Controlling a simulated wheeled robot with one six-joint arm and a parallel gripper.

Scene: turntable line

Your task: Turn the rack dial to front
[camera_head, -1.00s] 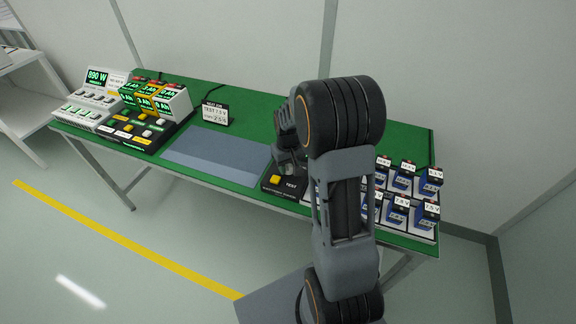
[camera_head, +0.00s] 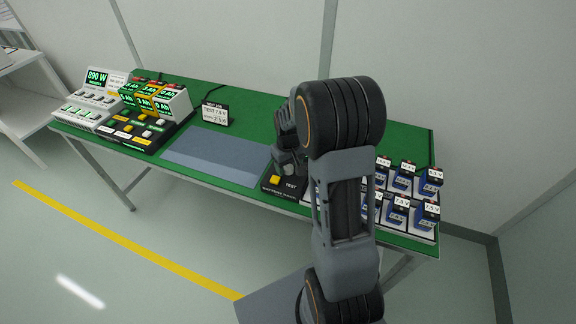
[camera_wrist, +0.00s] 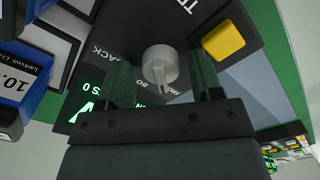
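The rack dial (camera_wrist: 160,65) is a pale round knob on a dark panel in the wrist view. Its narrow pointer reaches toward the lower edge of the picture. Printed words around it are partly covered; I read "ACK", "BO" and "RO". My gripper (camera_wrist: 163,80) is open, with one finger on each side of the dial and a gap showing beside it. In the head view my gripper (camera_head: 285,163) is low over the dark test unit (camera_head: 270,188), and the dial is hidden there by my arm.
A yellow button (camera_wrist: 224,41) sits beside the dial on the panel. Blue battery packs (camera_head: 398,210) stand at the bench's right. A grey mat (camera_head: 215,158) lies left of the unit, with a small sign (camera_head: 215,114) behind it. Stacked packs and chargers (camera_head: 97,100) fill the left end.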

